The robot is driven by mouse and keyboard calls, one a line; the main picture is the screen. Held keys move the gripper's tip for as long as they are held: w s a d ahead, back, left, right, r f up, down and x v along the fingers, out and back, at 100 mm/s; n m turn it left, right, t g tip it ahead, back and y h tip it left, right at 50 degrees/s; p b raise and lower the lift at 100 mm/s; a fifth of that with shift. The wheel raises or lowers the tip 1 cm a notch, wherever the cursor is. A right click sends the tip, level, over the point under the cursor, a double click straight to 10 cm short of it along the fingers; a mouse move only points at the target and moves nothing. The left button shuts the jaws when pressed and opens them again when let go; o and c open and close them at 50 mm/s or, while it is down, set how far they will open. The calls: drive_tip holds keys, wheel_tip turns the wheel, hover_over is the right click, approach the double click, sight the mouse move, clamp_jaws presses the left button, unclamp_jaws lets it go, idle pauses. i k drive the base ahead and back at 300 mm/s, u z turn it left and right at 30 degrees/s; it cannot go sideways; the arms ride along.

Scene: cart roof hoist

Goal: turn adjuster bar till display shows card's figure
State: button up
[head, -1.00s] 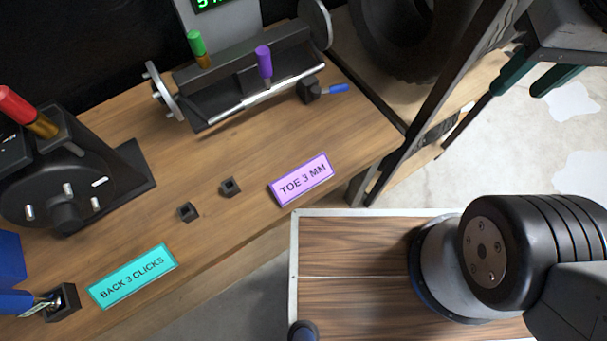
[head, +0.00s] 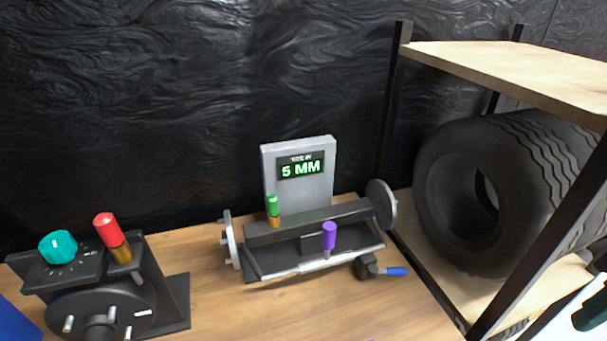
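The adjuster bar (head: 318,264) is a silver rod along the front of a black axle rig (head: 275,232) on the wooden bench. A purple knob (head: 329,236) stands up from the bar, nearly upright. The display (head: 301,169) on a grey upright panel behind it reads 5 MM in green. The pink card, out of view below now, read TOE 3 MM one second ago. A dark green piece, apparently part of my gripper (head: 592,314), shows at the lower right edge, well apart from the bar. Most of it is cut off.
A green-topped pin (head: 272,207) stands on the rig. A shelf with a tyre (head: 450,200) stands at right. A damper stand with red and teal knobs (head: 108,230) is at left. The bench front is clear.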

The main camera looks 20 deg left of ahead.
sight(329, 233)
drive_tip(key=u, duration=0.05)
drive_tip(key=k, duration=0.45)
drive_tip(key=u, duration=0.7)
drive_tip(key=i, duration=0.55)
drive_tip(key=z, duration=0.4)
